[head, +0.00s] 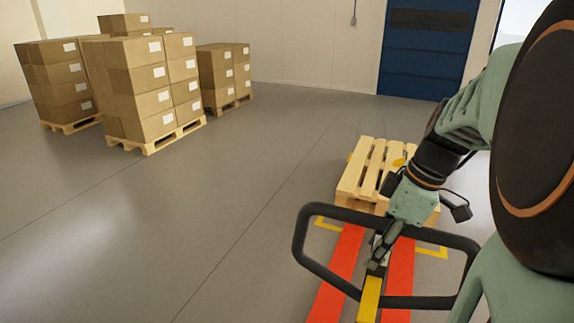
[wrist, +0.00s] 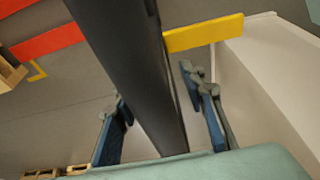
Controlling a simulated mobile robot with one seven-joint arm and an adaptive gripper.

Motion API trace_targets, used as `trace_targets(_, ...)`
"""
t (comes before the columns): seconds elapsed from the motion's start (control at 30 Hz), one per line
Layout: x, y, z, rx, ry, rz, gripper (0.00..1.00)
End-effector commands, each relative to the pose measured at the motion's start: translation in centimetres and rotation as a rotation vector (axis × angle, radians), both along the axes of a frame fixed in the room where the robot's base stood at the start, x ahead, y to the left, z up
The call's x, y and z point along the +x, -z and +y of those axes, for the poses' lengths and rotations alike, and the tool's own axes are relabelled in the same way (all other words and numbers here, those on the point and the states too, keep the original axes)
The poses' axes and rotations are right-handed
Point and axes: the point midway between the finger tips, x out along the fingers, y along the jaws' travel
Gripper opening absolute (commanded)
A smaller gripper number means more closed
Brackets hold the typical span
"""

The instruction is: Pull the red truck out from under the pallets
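The red truck shows in the head view as two red forks (head: 338,270), a yellow shaft (head: 368,300) and a black loop handle (head: 309,250). Its forks run to the stacked wooden pallets (head: 365,178), where their far ends are hidden. My gripper (head: 378,262) is at the handle, pointing down. In the wrist view, the black handle bar (wrist: 130,70) passes between the two blue-padded fingers of my gripper (wrist: 158,112). The fingers are spread, with a gap showing beside the right one. Contact on the left side is unclear.
Pallets stacked with cardboard boxes (head: 150,85) stand at the back left. A blue door (head: 425,45) is in the back wall. Yellow floor marks (head: 432,251) lie by the pallets. The grey floor to the left is clear.

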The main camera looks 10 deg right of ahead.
Motion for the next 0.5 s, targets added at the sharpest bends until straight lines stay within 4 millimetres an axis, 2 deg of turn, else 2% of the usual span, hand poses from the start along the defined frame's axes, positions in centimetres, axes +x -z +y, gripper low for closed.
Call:
trace_targets(0.2,0.3,1.7,0.4,0.000,0.000,0.000,0.38)
trace_targets(0.5,0.3,1.9,0.4,-0.001,0.000,-0.001,0.38)
